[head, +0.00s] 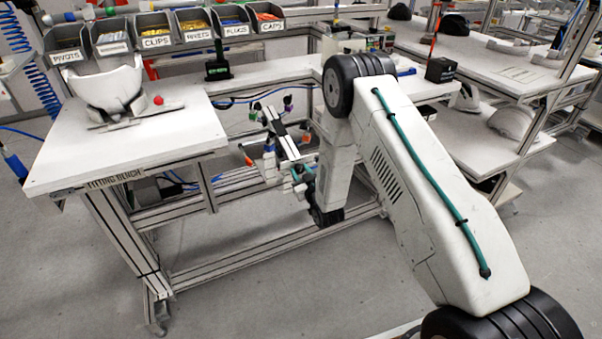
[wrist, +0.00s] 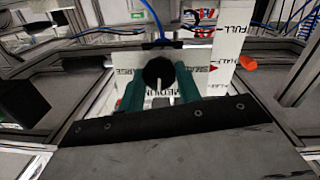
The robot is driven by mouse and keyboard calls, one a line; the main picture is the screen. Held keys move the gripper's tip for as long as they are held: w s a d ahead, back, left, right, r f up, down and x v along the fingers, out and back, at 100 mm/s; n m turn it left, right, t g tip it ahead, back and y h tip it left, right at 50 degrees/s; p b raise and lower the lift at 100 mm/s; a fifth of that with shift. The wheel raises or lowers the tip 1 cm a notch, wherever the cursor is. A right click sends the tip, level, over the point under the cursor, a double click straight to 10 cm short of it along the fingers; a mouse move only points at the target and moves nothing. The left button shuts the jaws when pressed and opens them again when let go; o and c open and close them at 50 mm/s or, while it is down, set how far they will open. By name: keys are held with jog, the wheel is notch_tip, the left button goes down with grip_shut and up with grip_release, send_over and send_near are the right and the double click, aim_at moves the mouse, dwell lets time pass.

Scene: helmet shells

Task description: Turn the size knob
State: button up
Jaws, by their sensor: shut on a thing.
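A round black knob (wrist: 158,72) with a white pointer line sits on a white panel (wrist: 128,58) in the wrist view. The pointer is toward the bottom of the picture, where lettering that looks like MEDIUM is partly covered. Other lettering on the left reads like LARGE. My gripper (wrist: 159,84) has its green fingers shut on the knob, one on each side. In the head view my arm reaches down beside the fitting bench (head: 120,160); the knob cannot be made out there.
A white helmet shell (head: 108,84) and a red ball (head: 158,100) are on the bench top. Labelled bins (head: 155,32) stand behind. An orange cylinder (wrist: 247,62) sticks out right of the panel. Frame rails surround my gripper.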

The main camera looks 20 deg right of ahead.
jog(key=m+y, duration=0.1)
jog(key=m, duration=0.2)
jog(key=shift+d+y, duration=0.2)
jog(key=shift+y, duration=0.2)
jog(key=m+y, duration=0.1)
jog(key=m, duration=0.1)
jog(key=shift+w+d+m, duration=0.1)
jog(key=shift+m, duration=0.3)
jog(key=m+y, duration=0.2)
jog(key=m, duration=0.1)
jog(key=shift+d+f, duration=0.1)
jog(key=shift+f, duration=0.05)
jog(key=shift+f+m+t+y, duration=0.15)
jog(key=shift+m+y, duration=0.25)
jog(key=shift+m, duration=0.55)
jog(key=shift+r+m+t+y, duration=0.15)
jog(key=shift+m+y, duration=0.25)
jog(key=shift+m, duration=0.55)
jog(key=shift+f, duration=0.1)
jog(key=o, duration=1)
jog(key=shift+c, duration=0.2)
jog(key=v, duration=0.7)
jog(key=shift+s, duration=0.35)
